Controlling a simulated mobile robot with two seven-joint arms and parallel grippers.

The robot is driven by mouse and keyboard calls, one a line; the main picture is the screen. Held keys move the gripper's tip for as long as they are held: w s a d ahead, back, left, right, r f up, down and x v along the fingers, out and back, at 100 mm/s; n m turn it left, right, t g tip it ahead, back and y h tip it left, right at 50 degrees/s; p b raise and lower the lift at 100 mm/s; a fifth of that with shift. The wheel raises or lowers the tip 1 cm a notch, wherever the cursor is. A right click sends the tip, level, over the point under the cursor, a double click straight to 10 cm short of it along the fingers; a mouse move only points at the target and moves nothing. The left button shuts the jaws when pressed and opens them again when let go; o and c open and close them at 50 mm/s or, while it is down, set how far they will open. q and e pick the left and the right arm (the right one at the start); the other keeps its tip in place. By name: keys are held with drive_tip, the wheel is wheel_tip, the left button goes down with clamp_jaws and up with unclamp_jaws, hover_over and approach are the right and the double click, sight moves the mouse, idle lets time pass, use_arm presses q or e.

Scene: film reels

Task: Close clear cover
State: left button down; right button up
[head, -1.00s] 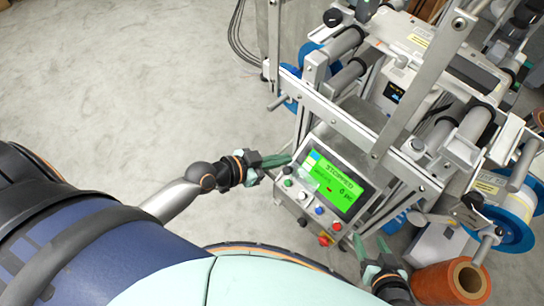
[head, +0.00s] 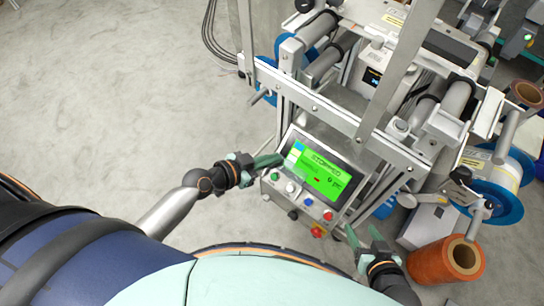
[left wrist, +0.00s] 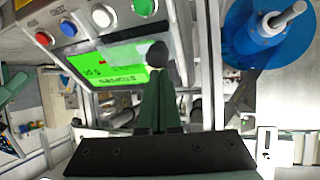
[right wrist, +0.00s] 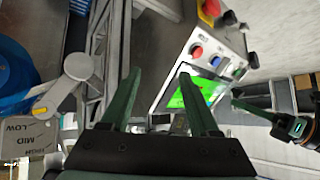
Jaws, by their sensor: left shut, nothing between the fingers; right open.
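My right gripper (head: 365,238) is open and empty, low and right of the panel. Its spread fingers (right wrist: 165,95) show in the right wrist view.
The panel's buttons (head: 307,200) and a red knob (head: 317,232) lie between my grippers. A blue-flanged reel (head: 497,205) is on the machine's right. The left floor is clear.

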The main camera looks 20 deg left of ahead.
use_arm(q)
drive_tip(key=s+f+b, duration=0.2)
drive_tip(key=s+a+f+b, duration=0.1)
drive_tip(key=f, duration=0.1)
drive_tip(key=shift+s+a+b, duration=0.15)
drive_tip(key=shift+s+b, duration=0.2)
drive_tip(key=shift+s, duration=0.05)
drive_tip(key=shift+f, duration=0.1)
drive_tip(key=shift+s, duration=0.1)
drive_tip(key=p+v, duration=0.1)
drive_tip(key=v, duration=1.1)
drive_tip(key=shift+r+p, duration=0.35)
drive_tip(key=shift+r, duration=0.05)
drive_tip(key=shift+a, duration=0.1)
